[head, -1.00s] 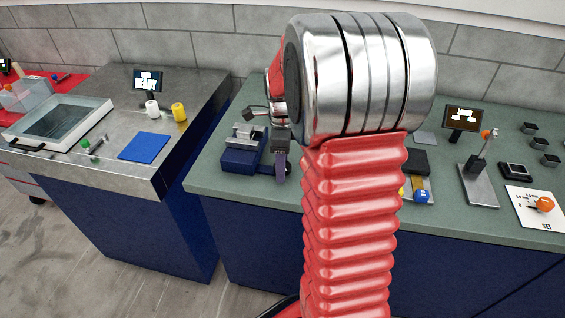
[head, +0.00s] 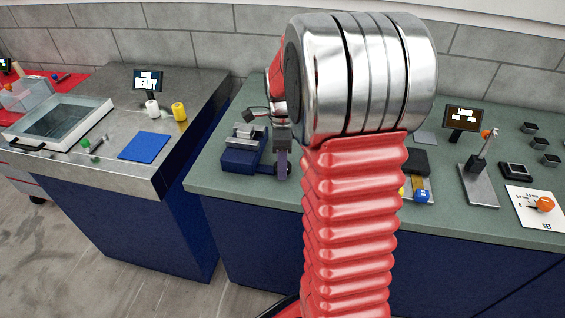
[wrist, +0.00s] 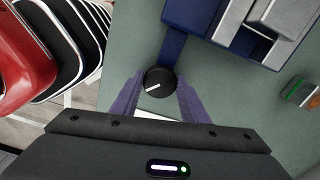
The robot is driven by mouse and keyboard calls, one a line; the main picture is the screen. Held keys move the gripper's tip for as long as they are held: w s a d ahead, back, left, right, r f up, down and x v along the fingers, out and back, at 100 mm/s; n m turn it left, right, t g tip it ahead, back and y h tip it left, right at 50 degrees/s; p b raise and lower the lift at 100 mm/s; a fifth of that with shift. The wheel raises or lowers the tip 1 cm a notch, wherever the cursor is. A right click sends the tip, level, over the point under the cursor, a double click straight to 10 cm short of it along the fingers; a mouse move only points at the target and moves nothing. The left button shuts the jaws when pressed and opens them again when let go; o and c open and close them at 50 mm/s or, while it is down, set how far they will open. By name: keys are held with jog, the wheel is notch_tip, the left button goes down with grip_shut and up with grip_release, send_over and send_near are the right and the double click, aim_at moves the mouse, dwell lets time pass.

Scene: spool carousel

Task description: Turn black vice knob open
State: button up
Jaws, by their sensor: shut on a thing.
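The black vice knob (wrist: 161,76) is round, with a white mark pointing to the lower left in the wrist view. It sits at the end of the blue vice (wrist: 192,22), which has grey metal jaws. My gripper (wrist: 159,82) has its purple fingers on both sides of the knob and is shut on it. In the head view the vice (head: 240,158) stands at the left end of the green-topped bench, with my gripper (head: 282,164) at its right side. The fingers hide most of the knob there.
The green bench top (head: 228,195) is clear in front of the vice. A gap separates it from the metal-topped bench (head: 185,143) on the left. My red arm hides the bench's middle. A stand (head: 478,185) and a white card (head: 535,212) are on the right.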

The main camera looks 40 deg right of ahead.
jog(key=n, duration=0.3)
jog(key=shift+n, duration=0.3)
jog(key=n, duration=0.3)
jog(key=shift+n, duration=0.3)
jog(key=n, duration=1.3)
jog(key=shift+d+n, duration=0.1)
jog(key=shift+n, duration=0.3)
jog(key=n, duration=0.5)
jog(key=shift+w+n, duration=0.1)
jog(key=shift+n, duration=0.3)
jog(key=o, duration=1.1)
jog(key=shift+c, duration=0.2)
